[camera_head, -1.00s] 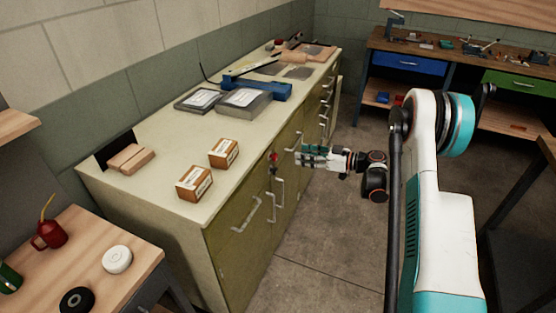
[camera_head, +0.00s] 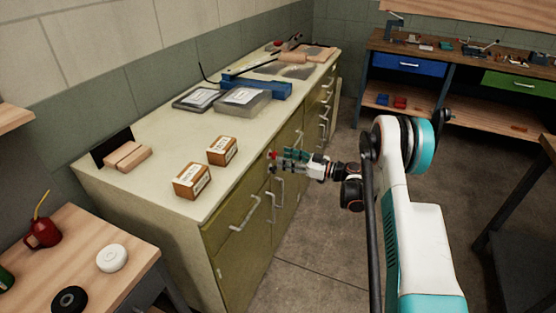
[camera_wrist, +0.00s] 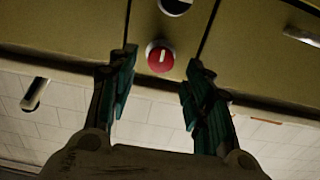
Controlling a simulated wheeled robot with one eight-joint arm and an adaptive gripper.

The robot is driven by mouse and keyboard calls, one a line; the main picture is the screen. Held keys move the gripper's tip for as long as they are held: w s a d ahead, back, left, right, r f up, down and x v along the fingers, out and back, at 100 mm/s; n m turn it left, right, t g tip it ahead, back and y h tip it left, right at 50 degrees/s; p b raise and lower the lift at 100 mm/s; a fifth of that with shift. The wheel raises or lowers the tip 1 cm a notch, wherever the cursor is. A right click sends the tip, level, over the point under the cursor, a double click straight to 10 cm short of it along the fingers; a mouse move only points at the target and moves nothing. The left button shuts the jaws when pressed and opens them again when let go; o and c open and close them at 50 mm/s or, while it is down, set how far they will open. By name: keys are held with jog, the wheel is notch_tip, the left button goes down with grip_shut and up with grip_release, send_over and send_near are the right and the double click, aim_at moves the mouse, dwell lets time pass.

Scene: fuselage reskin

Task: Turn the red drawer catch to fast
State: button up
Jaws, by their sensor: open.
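The red drawer catch (camera_wrist: 160,57) is a round red knob with a pale mark across its face, on the olive cabinet front. In the wrist view it lies between and just beyond the tips of my gripper (camera_wrist: 160,72), which is open with one finger on each side. The fingers look apart from the knob. In the head view the catch (camera_head: 273,155) shows as a small red spot at the cabinet's front face, and my gripper (camera_head: 282,160) is right at it, partly hiding it.
The cabinet top (camera_head: 150,190) bears two small cartons (camera_head: 192,180), wood blocks (camera_head: 127,157) and a blue tool (camera_head: 268,88). Drawer handles (camera_head: 246,214) stick out below and beside the catch. Floor (camera_head: 310,240) in front of the cabinet is clear.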

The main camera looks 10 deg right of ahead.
aim_at(276, 155)
jog(key=shift+b+x, duration=0.45)
jog(key=shift+x, duration=1.55)
jog(key=shift+c, duration=0.2)
jog(key=c, duration=1)
